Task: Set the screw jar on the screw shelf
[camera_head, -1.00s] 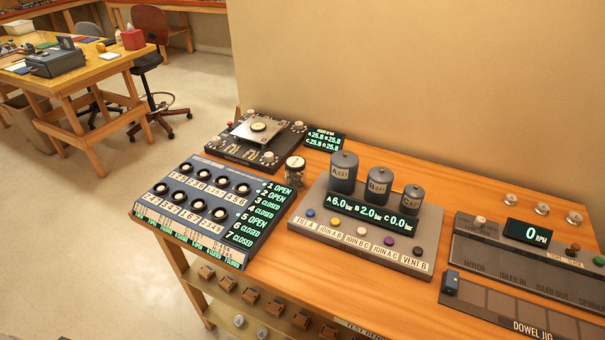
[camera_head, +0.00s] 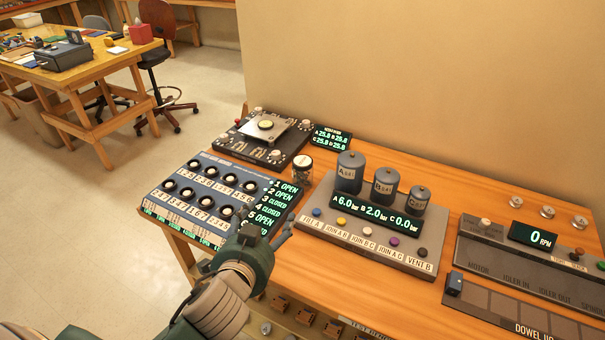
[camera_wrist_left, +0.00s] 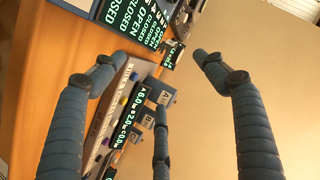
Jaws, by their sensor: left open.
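The screw jar (camera_head: 302,168), a small clear jar with dark contents and a light lid, stands upright on the wooden bench, between the valve panel and the canister unit. My left gripper (camera_head: 284,230) is over the front of the bench, nearer than the jar and apart from it. In the left wrist view its dark segmented fingers (camera_wrist_left: 156,72) are spread with nothing between them. I cannot make out the jar in that view. I cannot identify a screw shelf in these frames. My right gripper is not in view.
The valve panel (camera_head: 217,191), plate device (camera_head: 262,136), canister unit (camera_head: 366,228) and motor panel (camera_head: 530,255) crowd the bench (camera_head: 455,190). A lower shelf below the front edge holds small brown blocks (camera_head: 306,316). A wall rises behind. Another table (camera_head: 85,68) stands far left.

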